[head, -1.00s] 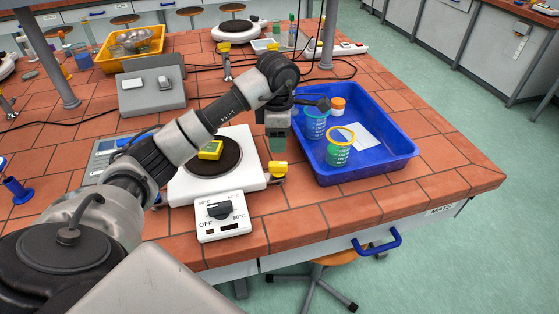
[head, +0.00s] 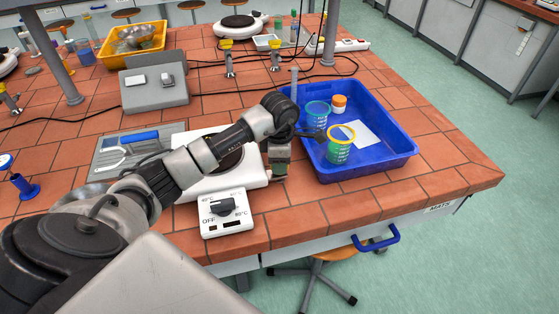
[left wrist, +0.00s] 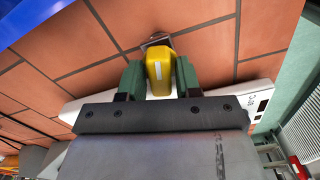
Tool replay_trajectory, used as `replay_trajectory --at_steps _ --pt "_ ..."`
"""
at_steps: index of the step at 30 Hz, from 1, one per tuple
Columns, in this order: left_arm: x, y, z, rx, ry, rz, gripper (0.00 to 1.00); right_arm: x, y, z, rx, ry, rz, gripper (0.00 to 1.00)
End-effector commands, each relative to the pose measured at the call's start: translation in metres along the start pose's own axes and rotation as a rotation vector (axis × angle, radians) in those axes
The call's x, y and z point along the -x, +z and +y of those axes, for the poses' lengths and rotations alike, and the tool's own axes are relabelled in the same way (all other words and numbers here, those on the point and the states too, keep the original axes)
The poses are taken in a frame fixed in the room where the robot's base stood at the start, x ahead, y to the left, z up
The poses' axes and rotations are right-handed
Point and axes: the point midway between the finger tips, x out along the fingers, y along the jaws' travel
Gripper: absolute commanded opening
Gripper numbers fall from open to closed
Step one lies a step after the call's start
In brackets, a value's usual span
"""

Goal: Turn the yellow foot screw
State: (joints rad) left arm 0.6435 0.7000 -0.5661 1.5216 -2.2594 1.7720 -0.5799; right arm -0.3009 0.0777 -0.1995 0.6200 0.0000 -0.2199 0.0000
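The yellow foot screw (left wrist: 158,68) shows in the left wrist view as a yellow block with a pale stripe, at the edge of the white hotplate. My left gripper (left wrist: 160,75) has one green finger on each side of it, very close; I cannot tell whether they press on it. In the head view my left gripper (head: 277,170) points down at the right front corner of the hotplate (head: 222,183) and hides the screw. The hotplate's dark round top is partly behind my arm. My right gripper is not in view.
A blue tray (head: 385,168) with two beakers (head: 338,152), an orange-capped jar (head: 338,103) and white paper stands close right of my gripper. The control box (head: 226,212) with a black knob sits in front of the hotplate. The bench's front edge is near.

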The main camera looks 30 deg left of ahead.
Motion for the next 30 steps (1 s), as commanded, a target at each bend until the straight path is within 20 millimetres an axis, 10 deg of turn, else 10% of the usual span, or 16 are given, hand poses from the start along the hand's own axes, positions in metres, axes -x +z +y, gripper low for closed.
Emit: replay_trajectory --at_steps 6,30 --pt "0.000 0.000 0.000 0.000 0.000 0.000 0.00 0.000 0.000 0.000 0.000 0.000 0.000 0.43" --pt "-0.004 0.000 0.001 -0.404 0.004 0.000 0.00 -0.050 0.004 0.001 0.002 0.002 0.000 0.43"
